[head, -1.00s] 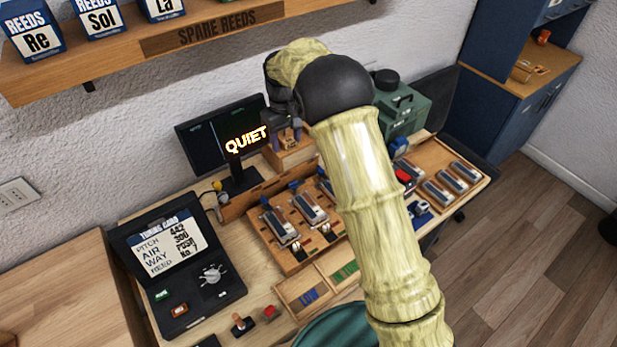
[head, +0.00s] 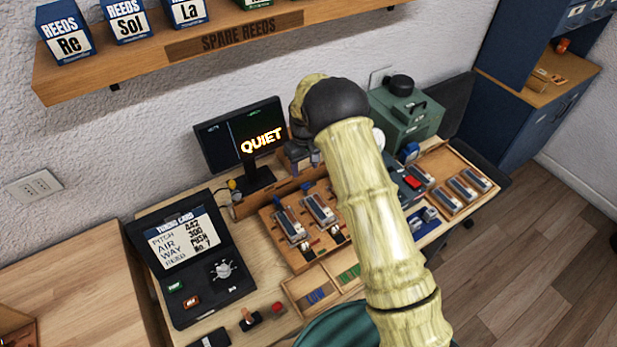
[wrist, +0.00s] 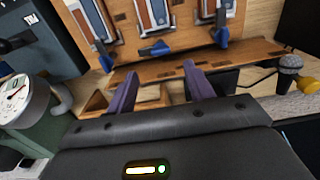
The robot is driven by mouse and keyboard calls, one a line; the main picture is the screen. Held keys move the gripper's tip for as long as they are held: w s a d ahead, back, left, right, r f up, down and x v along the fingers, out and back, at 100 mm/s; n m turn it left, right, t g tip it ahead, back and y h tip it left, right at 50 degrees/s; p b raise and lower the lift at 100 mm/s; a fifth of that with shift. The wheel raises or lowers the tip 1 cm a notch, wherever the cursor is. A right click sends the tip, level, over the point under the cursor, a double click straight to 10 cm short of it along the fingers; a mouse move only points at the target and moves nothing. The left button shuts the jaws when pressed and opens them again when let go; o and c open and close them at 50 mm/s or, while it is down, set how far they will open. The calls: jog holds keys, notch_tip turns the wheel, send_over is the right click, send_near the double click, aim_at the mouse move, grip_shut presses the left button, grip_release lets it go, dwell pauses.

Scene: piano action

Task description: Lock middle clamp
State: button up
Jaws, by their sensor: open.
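The wooden reed board (head: 270,232) holds a row of metal-and-wood reed units, partly hidden by my arm in the head view. In the wrist view three units show along the top edge, each with a blue clamp lever at its near end: a left one (wrist: 105,58), the middle clamp (wrist: 157,48) and a right one (wrist: 222,37). The middle lever lies more sideways than the others. My gripper (wrist: 160,90) is open, its two purple fingers apart with nothing between them. The fingers appear below the middle lever in the picture, not touching it. My arm mostly hides the gripper in the head view.
A monitor reading QUIET (head: 225,138) stands left of my gripper. A green case (head: 405,122) stands at the right. A tuning-card case (head: 185,285) lies open at the left. A microphone (wrist: 289,66) stands right of my fingers in the wrist view.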

notch_tip(320, 180, down, 7)
jog(key=shift+f+p, duration=0.1)
jog(key=shift+p, duration=0.95)
jog(key=shift+c, duration=0.2)
